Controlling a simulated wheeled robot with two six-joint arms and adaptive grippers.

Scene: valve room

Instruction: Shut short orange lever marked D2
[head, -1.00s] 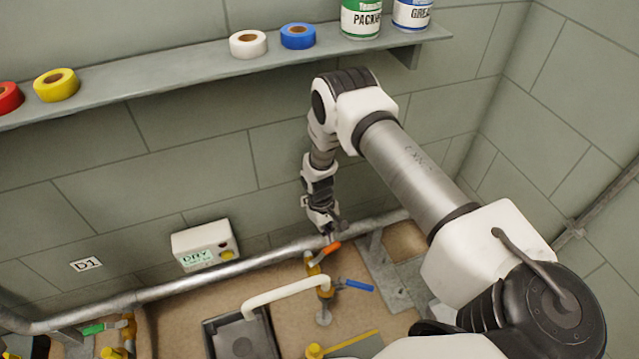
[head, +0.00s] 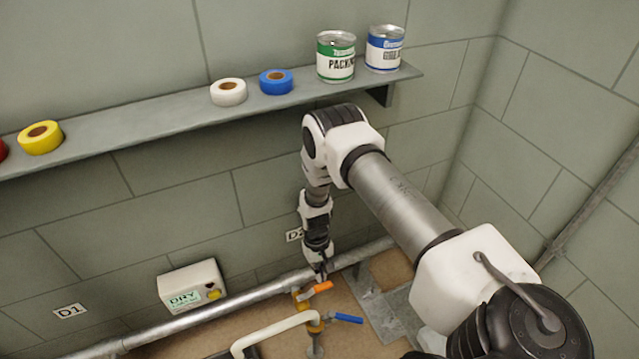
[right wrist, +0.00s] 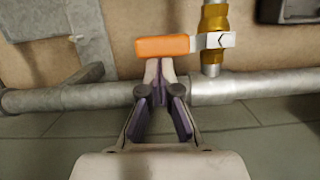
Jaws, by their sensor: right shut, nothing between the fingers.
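The short orange lever (head: 317,289) sticks out to the right from a brass valve (head: 299,300) under the wall pipe. In the right wrist view the orange lever (right wrist: 162,46) lies crosswise to the short vertical pipe of the brass valve (right wrist: 214,22). My right gripper (head: 321,274) is at the lever; its closed fingertips (right wrist: 160,66) are at the lever's near edge, with nothing between them. I cannot tell if they touch it. My left gripper is out of view.
A long grey pipe (head: 240,307) runs along the wall. A blue lever (head: 348,319) and a cream bent pipe (head: 275,330) are just in front. A DRY box (head: 191,286) hangs left. A shelf (head: 130,145) with tapes and cans is above.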

